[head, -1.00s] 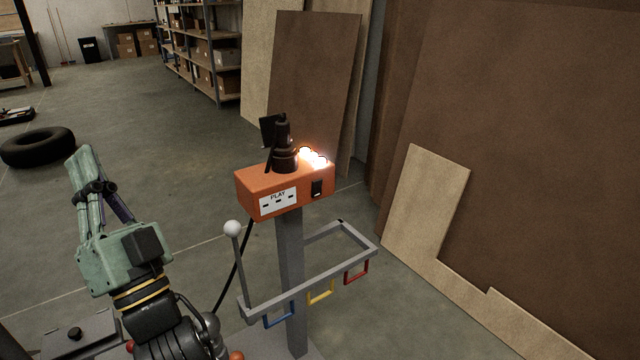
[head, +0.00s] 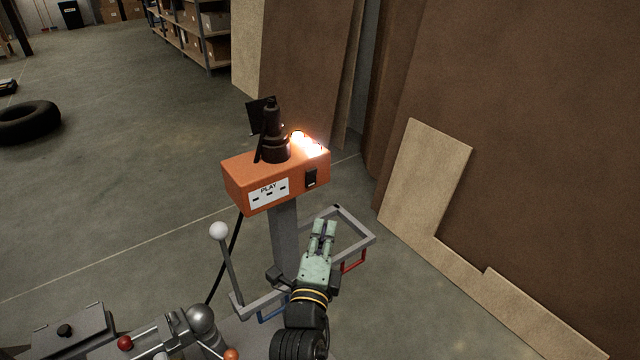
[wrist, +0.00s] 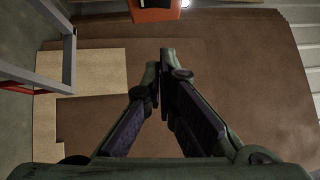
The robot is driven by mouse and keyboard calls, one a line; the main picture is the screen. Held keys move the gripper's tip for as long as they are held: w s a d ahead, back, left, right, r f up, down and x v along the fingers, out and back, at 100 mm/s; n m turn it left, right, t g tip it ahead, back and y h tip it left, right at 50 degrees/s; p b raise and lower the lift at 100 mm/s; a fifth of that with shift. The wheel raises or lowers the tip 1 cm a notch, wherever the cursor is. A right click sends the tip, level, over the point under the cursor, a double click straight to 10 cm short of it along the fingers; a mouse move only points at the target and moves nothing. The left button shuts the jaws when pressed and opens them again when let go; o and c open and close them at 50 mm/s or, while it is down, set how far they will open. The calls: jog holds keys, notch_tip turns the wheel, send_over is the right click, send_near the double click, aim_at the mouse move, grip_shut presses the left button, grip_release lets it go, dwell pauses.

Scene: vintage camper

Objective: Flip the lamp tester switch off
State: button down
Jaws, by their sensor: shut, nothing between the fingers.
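The lamp tester is an orange box (head: 240,180) on a grey post, with a "PLAY" label on its front. Its lamps (head: 306,143) on top glow bright. A black rocker switch (head: 311,178) sits on the right part of the front face; its tilt is too small to tell. My gripper (head: 323,224) is shut and empty, below and slightly right of the switch, apart from the box. In the wrist view my shut fingertips (wrist: 166,60) point toward the orange box (wrist: 156,10), whose edge shows at the top. The switch is not clear there.
A grey frame (head: 355,222) with coloured loops, including a red one (head: 353,262), surrounds the post near my gripper. A white-knobbed lever (head: 219,231) stands at left. Wooden panels (head: 420,180) lean at right. A tyre (head: 28,121) lies far left on open floor.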

aim_at(311, 178)
jog(key=shift+w+a+r+b, duration=0.15)
jog(key=shift+w+r+b, duration=0.1)
jog(key=shift+w, duration=1.95)
jog(key=shift+w+a+r+b, duration=0.1)
jog(key=shift+w+r, duration=0.1)
jog(key=shift+w, duration=2)
jog(key=shift+w+a+r+b, duration=0.15)
jog(key=shift+w+r+b, duration=0.1)
jog(key=shift+w, duration=1.95)
jog(key=shift+r, duration=0.1)
